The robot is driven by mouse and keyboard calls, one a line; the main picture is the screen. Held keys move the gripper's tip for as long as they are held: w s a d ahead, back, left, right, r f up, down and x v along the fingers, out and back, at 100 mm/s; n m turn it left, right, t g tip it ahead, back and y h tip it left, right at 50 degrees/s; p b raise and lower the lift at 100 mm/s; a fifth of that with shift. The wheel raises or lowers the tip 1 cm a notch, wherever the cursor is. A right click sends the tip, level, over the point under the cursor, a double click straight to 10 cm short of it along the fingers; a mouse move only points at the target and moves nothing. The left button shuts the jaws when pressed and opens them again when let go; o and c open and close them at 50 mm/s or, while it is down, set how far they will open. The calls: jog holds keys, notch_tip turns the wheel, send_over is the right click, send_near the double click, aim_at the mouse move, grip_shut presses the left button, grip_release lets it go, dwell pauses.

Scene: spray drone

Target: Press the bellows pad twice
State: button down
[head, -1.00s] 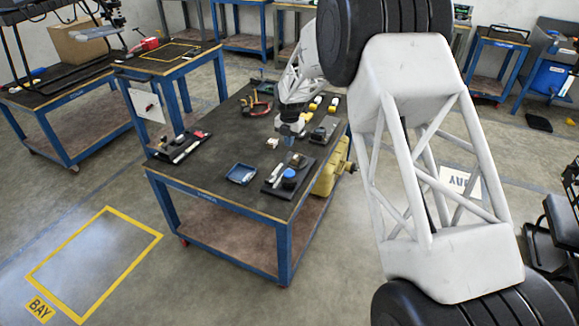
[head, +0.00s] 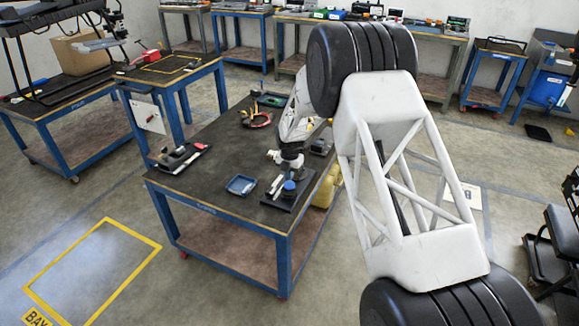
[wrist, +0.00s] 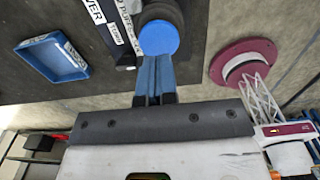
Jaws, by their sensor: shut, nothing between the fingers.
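The bellows pad is a round blue cap (head: 289,187) on a dark base board (head: 275,200) near the front right edge of the table. In the wrist view the blue cap (wrist: 159,38) sits on a dark round body beside white labelled strips. My gripper (head: 290,173) is just above and behind the pad in the head view. In the wrist view its blue fingers (wrist: 155,72) are shut together and empty, with their tips at the near edge of the cap. I cannot tell whether they touch it.
A small blue tray (head: 241,185) lies left of the base board; it also shows in the wrist view (wrist: 55,57). A dark tray with tools (head: 180,157) lies at the table's left edge. The table's middle is mostly clear.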

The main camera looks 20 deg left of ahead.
aim_at(290, 185)
jog(key=shift+f, duration=1.6)
jog(key=shift+f, duration=1.05)
jog(key=shift+r, duration=0.1)
notch_tip(290, 185, up, 14)
jog(key=shift+r, duration=0.15)
jog(key=shift+r, duration=0.85)
